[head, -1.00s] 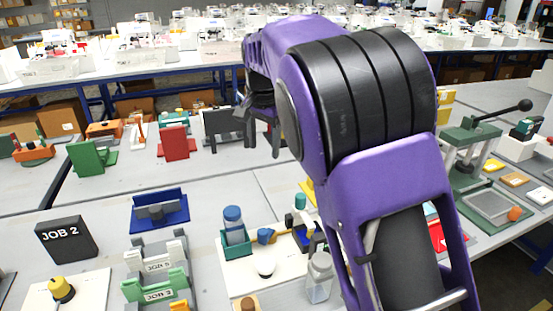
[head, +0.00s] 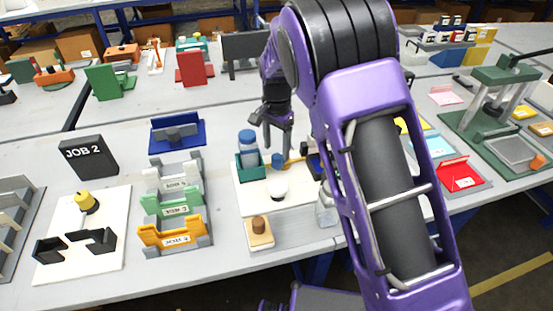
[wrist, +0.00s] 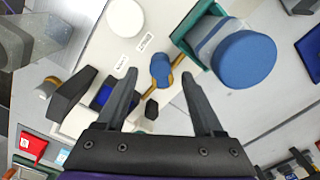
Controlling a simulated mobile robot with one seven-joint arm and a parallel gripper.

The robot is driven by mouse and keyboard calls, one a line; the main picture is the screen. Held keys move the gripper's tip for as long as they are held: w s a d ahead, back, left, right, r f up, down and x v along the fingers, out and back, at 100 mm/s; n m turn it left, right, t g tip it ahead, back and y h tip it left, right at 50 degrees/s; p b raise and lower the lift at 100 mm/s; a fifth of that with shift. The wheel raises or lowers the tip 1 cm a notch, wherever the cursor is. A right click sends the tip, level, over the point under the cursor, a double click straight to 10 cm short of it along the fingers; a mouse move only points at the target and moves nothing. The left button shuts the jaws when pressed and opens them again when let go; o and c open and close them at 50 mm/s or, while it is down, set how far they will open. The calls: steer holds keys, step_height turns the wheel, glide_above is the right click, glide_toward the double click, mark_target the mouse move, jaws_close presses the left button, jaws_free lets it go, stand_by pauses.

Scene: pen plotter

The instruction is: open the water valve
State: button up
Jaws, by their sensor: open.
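The water valve appears to be the small blue knob (head: 278,160) on a brass-coloured pipe, on a white panel (head: 252,202). The knob also shows in the wrist view (wrist: 160,68), with the brass pipe running diagonally beneath it. My gripper (head: 277,142) is above the knob, pointing down. In the wrist view my gripper (wrist: 160,78) is open, with one finger to each side of the knob in the picture. Nothing is between the fingers at their own height that I can make out. Whether the fingertips are level with the knob I cannot tell.
A blue-capped bottle (head: 247,147) stands in a green holder close left of the knob; it is large in the wrist view (wrist: 245,60). A white round piece (head: 278,188) lies in front. A clear bottle (head: 326,208) stands right of the panel. Labelled racks (head: 178,236) are left.

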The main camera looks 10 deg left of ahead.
mark_target(277, 157)
step_height(277, 157, down, 5)
steer(key=shift+r, duration=0.1)
stand_by(0.3)
jaws_close()
